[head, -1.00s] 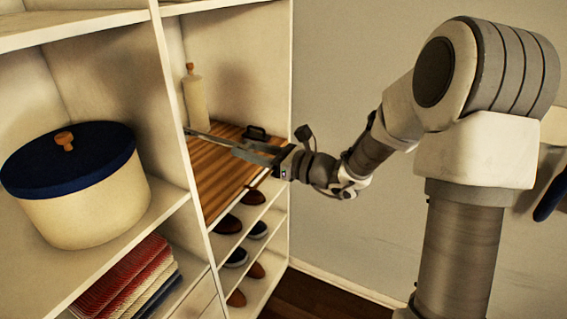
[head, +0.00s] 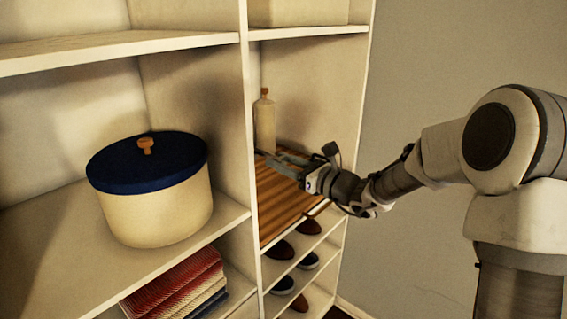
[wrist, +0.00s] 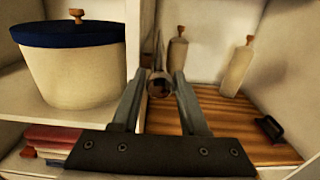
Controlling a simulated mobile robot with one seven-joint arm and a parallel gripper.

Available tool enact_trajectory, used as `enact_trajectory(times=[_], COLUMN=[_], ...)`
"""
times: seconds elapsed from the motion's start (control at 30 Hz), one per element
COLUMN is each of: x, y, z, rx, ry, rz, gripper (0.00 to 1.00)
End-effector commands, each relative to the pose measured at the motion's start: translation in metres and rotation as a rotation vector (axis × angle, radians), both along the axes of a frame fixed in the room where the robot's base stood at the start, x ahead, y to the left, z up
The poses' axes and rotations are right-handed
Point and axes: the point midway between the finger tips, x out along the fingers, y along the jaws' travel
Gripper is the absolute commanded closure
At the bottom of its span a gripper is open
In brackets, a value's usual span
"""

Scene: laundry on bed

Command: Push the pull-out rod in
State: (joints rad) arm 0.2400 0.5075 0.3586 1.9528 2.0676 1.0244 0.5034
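The pull-out rod (wrist: 160,86) shows end-on in the wrist view. It is a thin bar with a round end, running back beside the white upright divider of the shelf unit. My gripper (wrist: 161,76) has its two fingers apart, one on each side of the rod's end; I cannot tell whether either finger touches it. In the head view, my gripper (head: 277,158) reaches into the right compartment above the slatted wooden shelf (head: 275,213), close to the divider. The rod cannot be made out clearly there.
A cream pot with a blue lid (head: 150,190) stands in the left compartment, above folded cloths (head: 180,285). A cream bottle (head: 264,125) stands behind my gripper. A dark handled object (wrist: 270,128) lies on the wooden shelf. Several shoes (head: 290,265) sit below.

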Motion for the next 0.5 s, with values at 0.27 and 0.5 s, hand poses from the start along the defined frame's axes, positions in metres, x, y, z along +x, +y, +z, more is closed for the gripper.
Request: enact_trajectory(times=[0.27,0.5], x=[-0.0001,-0.0033], y=[-0.0004,-0.0065], z=[-0.0001,-0.0009], rx=[0.000,-0.001], ry=[0.000,0.001], rz=[0.000,-0.003], gripper=[0.31,0.31])
